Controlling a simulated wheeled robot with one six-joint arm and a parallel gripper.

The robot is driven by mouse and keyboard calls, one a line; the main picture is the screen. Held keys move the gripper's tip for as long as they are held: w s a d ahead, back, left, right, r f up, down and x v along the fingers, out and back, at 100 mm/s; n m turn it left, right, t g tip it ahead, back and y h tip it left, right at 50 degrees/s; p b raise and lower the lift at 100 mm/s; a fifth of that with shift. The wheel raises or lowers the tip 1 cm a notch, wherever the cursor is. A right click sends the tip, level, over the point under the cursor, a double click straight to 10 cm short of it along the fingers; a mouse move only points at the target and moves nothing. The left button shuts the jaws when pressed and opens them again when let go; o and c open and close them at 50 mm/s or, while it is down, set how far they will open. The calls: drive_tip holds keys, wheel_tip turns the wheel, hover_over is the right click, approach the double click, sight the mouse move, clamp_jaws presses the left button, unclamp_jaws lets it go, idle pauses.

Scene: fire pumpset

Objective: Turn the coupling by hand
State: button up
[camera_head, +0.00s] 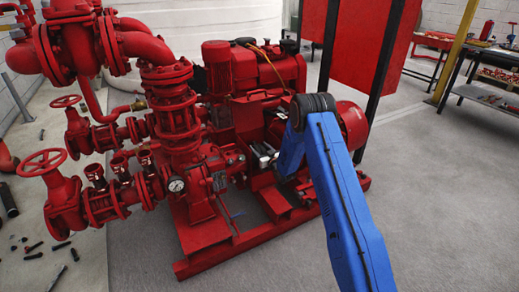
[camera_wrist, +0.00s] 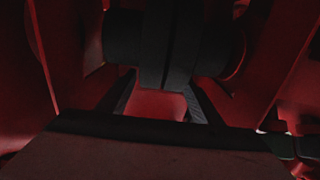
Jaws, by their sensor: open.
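The coupling (camera_wrist: 165,42) is a dark, wide cylinder with a raised middle band, at the upper middle of the wrist view. My gripper (camera_wrist: 163,85) is open, with its two dark fingers apart just below the coupling in that picture. The fingertips reach to the coupling's lower edge; I cannot tell whether they touch it. A red surface shows between the fingers. In the head view my blue arm reaches down into the gap between the red pump (camera_head: 195,165) and the red motor (camera_head: 345,125). The coupling and the fingers are hard to make out there.
Red walls (camera_wrist: 285,60) stand close on both sides in the wrist view. The pumpset rests on a red base frame (camera_head: 225,258). Red valves with handwheels (camera_head: 42,162) stand at the left. A dark post (camera_head: 380,75) rises behind my arm.

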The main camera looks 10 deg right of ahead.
sight(262, 153)
drive_tip(key=shift+c, duration=0.6)
drive_tip(key=c, duration=0.9)
drive_tip(key=shift+c, duration=0.2)
drive_tip(key=shift+s+f+t, duration=0.1)
drive_tip(key=shift+s+t, duration=0.1)
drive_tip(key=shift+t, duration=0.1)
drive_tip(key=shift+s+d+f+t+y, duration=0.15)
drive_tip(key=shift+s+t+y, duration=0.15)
drive_tip(key=shift+t, duration=0.35)
drive_tip(key=shift+s+d+f+t+y, duration=0.1)
drive_tip(key=shift+s+f+t+y, duration=0.15)
drive_tip(key=shift+t, duration=0.4)
drive_tip(key=shift+s+d+f+t+y, duration=0.15)
drive_tip(key=shift+s+t+y, duration=0.1)
drive_tip(key=shift+t, duration=0.4)
drive_tip(key=shift+s+f+t+y, duration=0.1)
drive_tip(key=shift+s+f+t, duration=0.15)
drive_tip(key=shift+t, duration=0.35)
drive_tip(key=shift+s+d+f+t+y, duration=0.1)
drive_tip(key=shift+s+t+y, duration=0.15)
drive_tip(key=shift+t, duration=0.4)
drive_tip(key=shift+s, duration=0.15)
drive_tip(key=o, duration=1.1)
drive_tip(key=shift+c, duration=0.2)
